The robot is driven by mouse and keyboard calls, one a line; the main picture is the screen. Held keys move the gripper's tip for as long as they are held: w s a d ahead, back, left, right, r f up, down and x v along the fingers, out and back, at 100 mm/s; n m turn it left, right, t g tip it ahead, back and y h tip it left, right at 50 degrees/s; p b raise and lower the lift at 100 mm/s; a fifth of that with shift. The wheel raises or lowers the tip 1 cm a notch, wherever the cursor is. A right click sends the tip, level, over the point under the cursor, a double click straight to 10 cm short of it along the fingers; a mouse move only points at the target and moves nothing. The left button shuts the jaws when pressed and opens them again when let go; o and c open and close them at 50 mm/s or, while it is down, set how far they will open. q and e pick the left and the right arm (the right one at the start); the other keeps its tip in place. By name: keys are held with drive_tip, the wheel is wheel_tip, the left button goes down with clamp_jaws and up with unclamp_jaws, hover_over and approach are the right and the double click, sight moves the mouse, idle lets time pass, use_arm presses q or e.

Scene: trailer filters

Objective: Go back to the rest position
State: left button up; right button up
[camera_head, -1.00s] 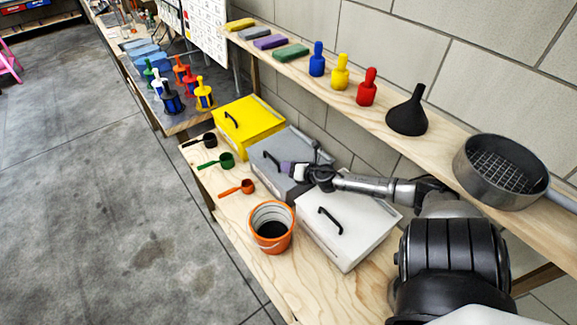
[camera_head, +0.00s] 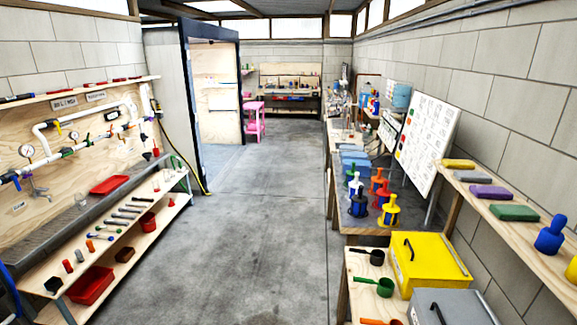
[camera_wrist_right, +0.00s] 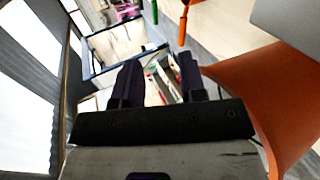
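My right gripper (camera_wrist_right: 160,78) shows in the right wrist view. Its two dark fingers are apart with nothing between them. A large orange curved surface, which looks like the orange bucket (camera_wrist_right: 275,90), is close on the right of that view, beside the gripper. Neither of my arms shows in the head view, and my left gripper is in no view.
The head view looks along an aisle with a clear grey floor (camera_head: 245,230). On the right, a bench holds a yellow box (camera_head: 428,262), a grey box (camera_head: 452,308) and scoops. A shelf (camera_head: 500,222) is above. A pipe workbench (camera_head: 100,240) lines the left.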

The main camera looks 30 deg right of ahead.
drive_tip(key=s+a+r+m+g+y+p, duration=0.1)
drive_tip(key=s+a+m+g+y, duration=0.3)
drive_tip(key=a, duration=0.7)
drive_tip(key=s+a+m+g+y+p, duration=0.1)
drive_tip(key=s+a+m, duration=0.2)
drive_tip(key=s+a, duration=0.5)
drive_tip(key=s+a+r+m+g+y+p, duration=0.1)
drive_tip(key=s+a+m+g+y+p, duration=0.15)
drive_tip(key=a, duration=1.05)
wheel_tip(320, 180, up, 23)
drive_tip(key=p, duration=2.2)
drive_tip(key=shift+d, duration=0.15)
drive_tip(key=shift+f+m, duration=0.1)
drive_tip(key=shift+m, duration=0.15)
